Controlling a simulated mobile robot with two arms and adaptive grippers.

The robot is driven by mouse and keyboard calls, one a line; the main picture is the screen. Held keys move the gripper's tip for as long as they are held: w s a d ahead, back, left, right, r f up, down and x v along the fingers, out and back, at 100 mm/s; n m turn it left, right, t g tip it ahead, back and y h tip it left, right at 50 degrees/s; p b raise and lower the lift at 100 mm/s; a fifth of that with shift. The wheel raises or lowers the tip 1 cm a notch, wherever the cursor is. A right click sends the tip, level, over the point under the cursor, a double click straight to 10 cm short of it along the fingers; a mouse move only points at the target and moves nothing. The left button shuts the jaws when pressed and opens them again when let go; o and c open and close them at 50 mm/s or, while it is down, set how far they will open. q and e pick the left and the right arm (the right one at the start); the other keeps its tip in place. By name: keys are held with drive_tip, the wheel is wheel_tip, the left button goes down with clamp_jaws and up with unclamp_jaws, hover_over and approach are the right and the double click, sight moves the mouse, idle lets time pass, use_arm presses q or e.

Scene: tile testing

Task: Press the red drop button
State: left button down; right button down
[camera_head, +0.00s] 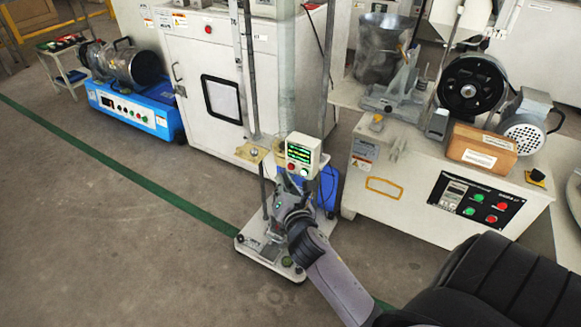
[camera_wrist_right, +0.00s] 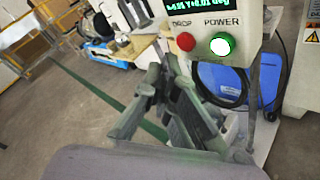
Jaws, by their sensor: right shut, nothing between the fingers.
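The red drop button (camera_wrist_right: 185,41) sits on the front of a pale control box (camera_wrist_right: 236,30), under the word DROP and left of a lit green power button (camera_wrist_right: 222,46). In the head view the control box (camera_head: 303,153) stands on a test stand, its green display lit. My right gripper (camera_wrist_right: 166,80) is shut and empty, just below and left of the red button in the wrist view, apparently apart from it. In the head view my right gripper (camera_head: 284,184) is just under the box. The exact gap is unclear. My left gripper is not in view.
The stand has a clear vertical tube (camera_head: 287,60) and a white base (camera_head: 257,254). A blue container (camera_wrist_right: 226,84) is behind it. A motor machine with its own buttons (camera_head: 473,205) stands right; a white cabinet (camera_head: 190,70) stands behind. Floor at left is clear.

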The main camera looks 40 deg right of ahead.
drive_tip(key=a, duration=0.1)
drive_tip(key=s+a, duration=0.1)
drive_tip(key=a, duration=0.2)
drive_tip(key=shift+s+a, duration=0.15)
drive_tip(key=shift+s, duration=0.25)
idle(0.5)
